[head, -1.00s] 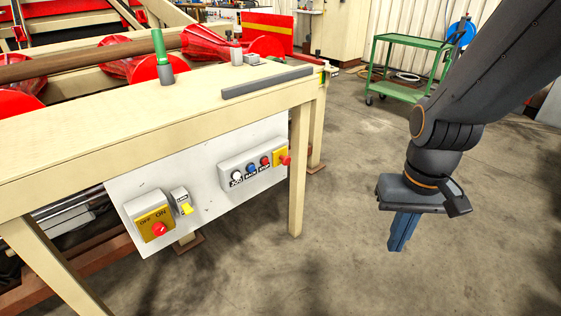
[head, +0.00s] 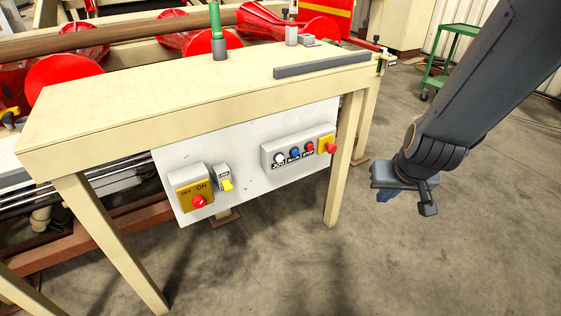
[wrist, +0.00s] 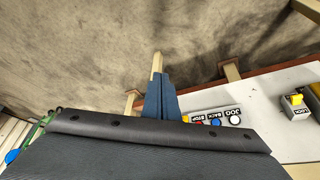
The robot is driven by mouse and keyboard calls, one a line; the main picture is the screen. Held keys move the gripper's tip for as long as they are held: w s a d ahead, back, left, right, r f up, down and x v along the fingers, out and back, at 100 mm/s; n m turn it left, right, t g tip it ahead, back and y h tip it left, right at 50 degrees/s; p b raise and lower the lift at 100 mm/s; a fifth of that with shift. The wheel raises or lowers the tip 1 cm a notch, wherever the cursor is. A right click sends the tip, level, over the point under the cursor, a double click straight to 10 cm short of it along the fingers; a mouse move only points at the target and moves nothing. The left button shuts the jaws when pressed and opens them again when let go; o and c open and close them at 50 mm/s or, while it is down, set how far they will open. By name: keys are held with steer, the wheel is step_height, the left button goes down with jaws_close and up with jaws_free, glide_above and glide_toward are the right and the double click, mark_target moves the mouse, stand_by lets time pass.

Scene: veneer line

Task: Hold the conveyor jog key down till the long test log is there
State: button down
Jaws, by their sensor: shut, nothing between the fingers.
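The white jog key (head: 279,159), labelled JOG, is the leftmost button on a grey box (head: 298,147) on the front panel under the table. Blue BACK (head: 294,154) and red STOP (head: 310,147) buttons are beside it. The jog key also shows in the wrist view (wrist: 235,119). A long brown log (head: 112,34) lies on red V-shaped rollers behind the table; I cannot tell if it is the test log. My gripper (head: 387,196) is shut and empty, pointing down, right of the panel and apart from it. Its blue fingers show in the wrist view (wrist: 160,82).
The panel also carries a yellow switch plate with a red knob (head: 199,201), a yellow LOCK switch (head: 227,185) and a red mushroom button (head: 331,148). A table leg (head: 343,160) stands between panel and gripper. A green cart (head: 440,70) is behind; the floor in front is clear.

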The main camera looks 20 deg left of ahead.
mark_target(280, 158)
steer(key=w+a+f+n+t+b, duration=0.1)
steer(key=w+a+f+n+t, duration=0.15)
steer(key=w+a, duration=0.35)
steer(key=w+a+f+n+t+b, duration=0.1)
steer(key=w+a+f+t, duration=0.25)
steer(key=a, duration=0.45)
steer(key=s+a+f+n+t+b, duration=0.1)
steer(key=s+a+n+t, duration=0.3)
steer(key=a+t, duration=0.4)
steer(key=shift+s+a+f, duration=0.2)
steer(key=shift+s+f, duration=0.1)
steer(key=shift+s, duration=0.35)
steer(key=shift+n, duration=0.25)
steer(key=w+a+b, duration=0.3)
steer(key=w+a, duration=0.2)
steer(key=a, duration=0.1)
steer(key=shift+w+a, duration=0.35)
steer(key=shift+w, duration=0.05)
